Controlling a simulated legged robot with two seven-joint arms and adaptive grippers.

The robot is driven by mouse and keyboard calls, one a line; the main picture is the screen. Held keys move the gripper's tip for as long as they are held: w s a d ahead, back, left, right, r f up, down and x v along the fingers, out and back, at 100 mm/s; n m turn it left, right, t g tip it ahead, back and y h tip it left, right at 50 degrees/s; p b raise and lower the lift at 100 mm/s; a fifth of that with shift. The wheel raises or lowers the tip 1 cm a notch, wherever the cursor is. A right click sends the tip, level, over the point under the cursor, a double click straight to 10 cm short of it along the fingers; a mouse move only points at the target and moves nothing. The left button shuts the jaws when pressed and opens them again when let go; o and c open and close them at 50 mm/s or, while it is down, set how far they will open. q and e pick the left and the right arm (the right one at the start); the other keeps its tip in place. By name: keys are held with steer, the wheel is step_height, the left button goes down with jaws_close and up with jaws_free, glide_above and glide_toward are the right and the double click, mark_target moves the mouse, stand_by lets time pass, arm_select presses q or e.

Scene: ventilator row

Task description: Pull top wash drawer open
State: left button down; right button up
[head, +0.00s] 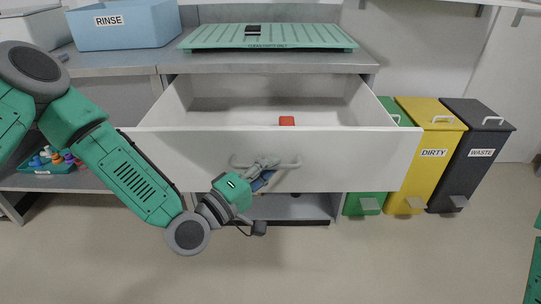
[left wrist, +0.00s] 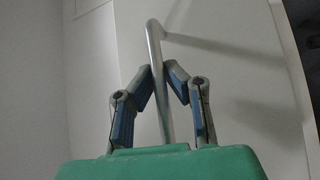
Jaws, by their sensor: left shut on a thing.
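The top wash drawer (head: 340,145) is a white drawer that stands well out from under the counter. Its inside shows, with a red block (head: 287,121) in it. Its bar handle (head: 290,163) runs across the middle of the front. My left gripper (head: 267,170) is at the handle, and its fingers are closed around the bar. In the left wrist view the handle (left wrist: 155,50) passes between the two blue-padded fingers (left wrist: 160,90). The drawer front (left wrist: 110,50) is behind it. My right gripper is not in view.
A green, a yellow DIRTY (head: 430,150) and a dark WASTE bin (head: 475,150) stand to the right. A green tray (head: 270,36) and a blue RINSE basin (head: 123,25) stand on the counter (head: 275,62). Small bottles (head: 50,157) sit at the left. The floor in front is clear.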

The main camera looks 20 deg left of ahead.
arm_select(q)
steer(key=shift+s+d+f, duration=0.2)
steer(key=shift+s+d, duration=0.05)
steer(key=shift+s, duration=0.6)
steer(key=shift+s+d+f, duration=0.15)
steer(key=shift+s+d, duration=0.05)
steer(key=shift+s, duration=0.65)
steer(key=c, duration=1.6)
jaws_free()
steer(key=shift+w, duration=0.1)
steer(key=shift+a+r, duration=0.1)
steer(key=shift+r, duration=0.05)
steer(key=v, duration=1.2)
